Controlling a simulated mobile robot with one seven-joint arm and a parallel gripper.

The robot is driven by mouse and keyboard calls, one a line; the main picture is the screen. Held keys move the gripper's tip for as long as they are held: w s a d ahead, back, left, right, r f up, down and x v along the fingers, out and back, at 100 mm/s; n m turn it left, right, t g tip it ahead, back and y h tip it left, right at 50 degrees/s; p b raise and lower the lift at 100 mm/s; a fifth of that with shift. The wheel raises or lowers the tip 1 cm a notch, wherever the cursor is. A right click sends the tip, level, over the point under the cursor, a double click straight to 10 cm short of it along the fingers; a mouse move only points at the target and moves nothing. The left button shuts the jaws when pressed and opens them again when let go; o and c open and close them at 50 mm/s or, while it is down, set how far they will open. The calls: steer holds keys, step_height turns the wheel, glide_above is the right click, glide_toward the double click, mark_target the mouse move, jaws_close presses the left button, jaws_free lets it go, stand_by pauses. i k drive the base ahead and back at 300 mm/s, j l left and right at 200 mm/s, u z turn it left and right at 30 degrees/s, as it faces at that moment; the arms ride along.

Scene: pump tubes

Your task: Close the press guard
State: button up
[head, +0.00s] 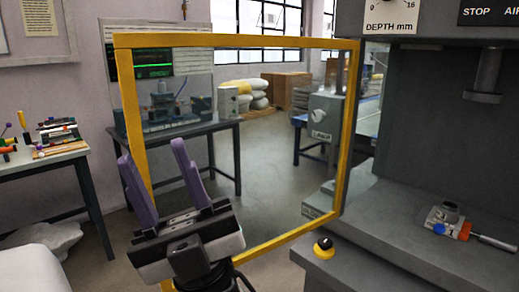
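The press guard (240,42) is a clear panel in a yellow frame. It stands swung out from the press (425,130), with its right edge beside the press body and its left edge out toward the lower left. The press opening is uncovered on the right. My gripper (151,151) has two purple fingers, spread apart with nothing seen gripped. It is at the guard's left edge, and the yellow left bar shows between the fingers in the picture. I cannot tell whether the fingers touch the bar. The bar's lower part is hidden behind my gripper.
A yellow-ringed black button (324,247) sits on the press's front ledge. A side table (62,160) with small parts stands left. Open floor lies behind the guard.

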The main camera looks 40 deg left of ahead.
mark_target(122, 42)
steer(key=k+j+z, duration=0.1)
steer(key=j, duration=0.2)
steer(key=k+j+z, duration=0.1)
steer(key=j, duration=0.2)
steer(key=k+j+z, duration=0.2)
steer(key=j, duration=0.3)
steer(key=k+j+z, duration=0.1)
steer(key=j, duration=0.3)
steer(key=k+j+z, duration=0.1)
steer(key=j, duration=0.25)
steer(key=j+z, duration=0.15)
steer(key=j, duration=0.35)
steer(key=k+j+z, duration=0.15)
steer(key=j, duration=0.35)
steer(key=i+j+z, duration=0.1)
steer(key=j, duration=0.25)
steer(key=i+j, duration=0.1)
steer(key=j, duration=0.25)
steer(key=i+j+z, duration=0.15)
steer(key=j, duration=0.15)
steer(key=k+j, duration=0.15)
steer(key=k+j+u, duration=0.15)
steer(key=k, duration=0.2)
steer(key=k+j+u, duration=0.15)
steer(key=k, duration=0.15)
